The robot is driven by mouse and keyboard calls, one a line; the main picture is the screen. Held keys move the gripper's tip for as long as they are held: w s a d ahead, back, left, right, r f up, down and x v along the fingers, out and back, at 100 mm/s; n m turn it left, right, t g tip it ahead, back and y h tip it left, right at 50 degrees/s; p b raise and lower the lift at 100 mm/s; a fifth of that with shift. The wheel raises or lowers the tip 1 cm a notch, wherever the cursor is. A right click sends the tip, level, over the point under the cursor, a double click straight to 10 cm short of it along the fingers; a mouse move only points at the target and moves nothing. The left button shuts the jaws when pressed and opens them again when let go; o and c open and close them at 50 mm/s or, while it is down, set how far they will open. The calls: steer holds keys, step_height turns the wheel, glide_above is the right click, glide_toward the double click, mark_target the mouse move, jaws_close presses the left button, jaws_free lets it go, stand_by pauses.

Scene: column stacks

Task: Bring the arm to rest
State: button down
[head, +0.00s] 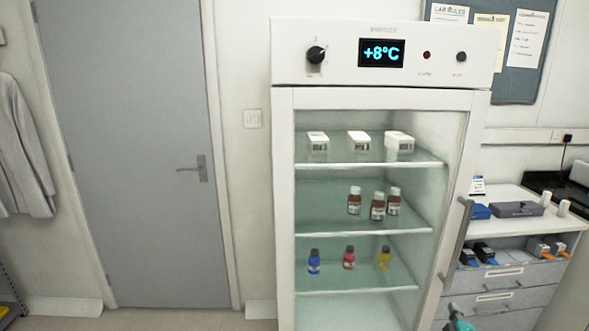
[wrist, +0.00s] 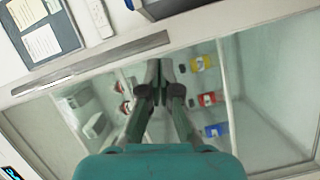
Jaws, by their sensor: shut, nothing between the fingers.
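My gripper (wrist: 159,72) is shut and empty in the wrist view, its dark fingers together in front of the fridge glass. In the head view only a small teal part of my arm shows at the bottom edge, right of the fridge. The fridge (head: 282,200) is a tall white cabinet with a glass door, which looks closed. Its grey handle (head: 457,240) is on the right side, and it also shows in the wrist view (wrist: 95,62).
Inside, white boxes (head: 359,141) stand on the top shelf, brown bottles (head: 377,208) on the middle one, and blue, red and yellow bottles (head: 348,259) below. A counter with drawers (head: 500,300) is at the right. A grey door (head: 140,150) is at the left.

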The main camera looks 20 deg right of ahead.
steer(key=s+a+f+m+y, duration=0.1)
steer(key=s+a+f, duration=0.35)
steer(key=a, duration=0.45)
steer(key=s+a+f+m+y, duration=0.1)
steer(key=s+a+f, duration=0.35)
steer(key=a, duration=0.45)
steer(key=s+a+f+m+y, duration=0.1)
steer(key=s+a+m+y, duration=0.15)
steer(key=s+a, duration=1.15)
steer(key=s+a+r+m+y, duration=0.1)
steer(key=s+a+r, duration=0.3)
steer(key=s, duration=0.4)
steer(key=s+a+r+m+y, duration=0.1)
steer(key=s+a+r+y, duration=0.1)
steer(key=s+a+r, duration=0.2)
steer(key=s+a+r+m+y, duration=0.2)
steer(key=s+a+r, duration=0.2)
steer(key=s+r, duration=0.3)
steer(key=s, duration=0.5)
steer(key=shift+s+a+r, duration=0.15)
steer(key=shift+a+r, duration=0.1)
steer(key=shift+a, duration=0.15)
